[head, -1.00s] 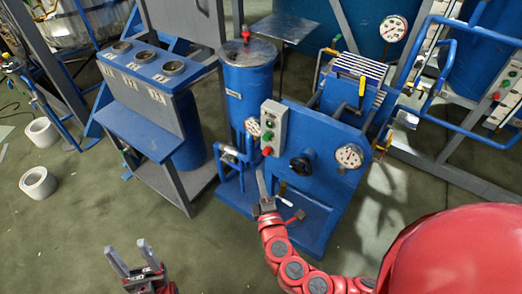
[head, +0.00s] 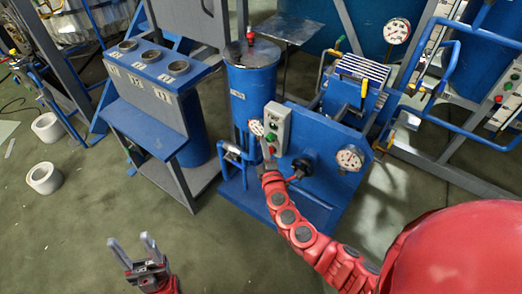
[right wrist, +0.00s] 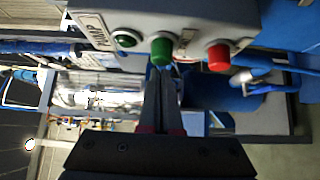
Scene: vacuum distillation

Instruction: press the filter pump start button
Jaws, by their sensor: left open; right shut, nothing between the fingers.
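The filter pump's grey control box (head: 279,122) is fixed to the blue pump unit in the head view. In the right wrist view its face (right wrist: 190,25) carries a green lamp (right wrist: 125,40), a green button (right wrist: 162,50) and a red button (right wrist: 218,57). My right gripper (right wrist: 162,76) is shut and empty. Its fingertips lie at the lower edge of the green button in that picture; I cannot tell whether they touch it. In the head view the right gripper (head: 267,160) is at the box's lower end. My left gripper (head: 133,247) is open and empty, low over the floor.
A black knob (head: 302,167) and a round gauge (head: 349,158) sit right of the box on the blue panel. A blue cylinder (head: 250,90) stands behind. A grey-blue stand (head: 150,90) is to the left. The floor around my left gripper is clear.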

